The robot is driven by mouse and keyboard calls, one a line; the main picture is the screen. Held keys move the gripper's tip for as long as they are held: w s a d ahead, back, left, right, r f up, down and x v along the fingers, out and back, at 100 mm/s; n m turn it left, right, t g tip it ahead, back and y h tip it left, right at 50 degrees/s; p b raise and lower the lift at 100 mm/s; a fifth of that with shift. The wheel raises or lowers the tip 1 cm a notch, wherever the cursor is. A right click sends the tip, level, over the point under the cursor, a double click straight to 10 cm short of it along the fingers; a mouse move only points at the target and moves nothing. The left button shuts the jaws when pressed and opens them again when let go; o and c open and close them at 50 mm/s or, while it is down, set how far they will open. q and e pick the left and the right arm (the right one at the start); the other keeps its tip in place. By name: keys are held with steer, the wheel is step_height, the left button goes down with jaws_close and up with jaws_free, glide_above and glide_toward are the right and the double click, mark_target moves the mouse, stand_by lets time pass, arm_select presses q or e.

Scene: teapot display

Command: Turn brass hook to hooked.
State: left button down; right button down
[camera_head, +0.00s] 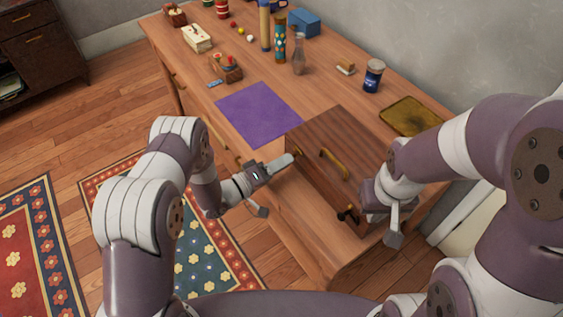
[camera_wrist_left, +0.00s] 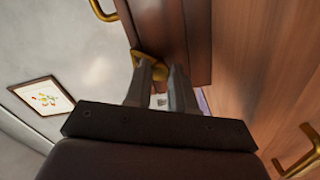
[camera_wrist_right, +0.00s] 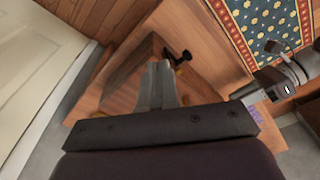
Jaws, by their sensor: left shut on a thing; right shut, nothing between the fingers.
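A brown wooden box (camera_head: 320,130) with a brass handle (camera_head: 334,164) on its top stands at the table's near right. The brass hook (camera_wrist_left: 147,66) is a small brass piece at the box's edge in the left wrist view. In the head view it shows beside the fingertips (camera_head: 297,152). My left gripper (camera_head: 291,160) is shut on the hook; its fingers (camera_wrist_left: 163,75) partly cover it, and I cannot tell its exact angle. My right gripper (camera_head: 366,190) is shut and empty by the box's right end, its fingers (camera_wrist_right: 162,68) near a dark knob (camera_wrist_right: 180,57).
A purple cloth (camera_head: 258,113) lies left of the box, and a yellowish tray (camera_head: 411,117) lies behind it. A dark blue jar (camera_head: 373,76), a glass bottle (camera_head: 299,54) and small items stand further back. A brass drawer handle (camera_wrist_left: 300,152) shows in the left wrist view.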

arm_select(q)
steer(key=c, duration=1)
jaws_free()
steer(key=shift+a, duration=0.1)
steer(key=shift+o, duration=0.2)
steer(key=v, duration=1.2)
steer(key=shift+s+a+b, duration=0.25)
steer(key=shift+b, duration=0.1)
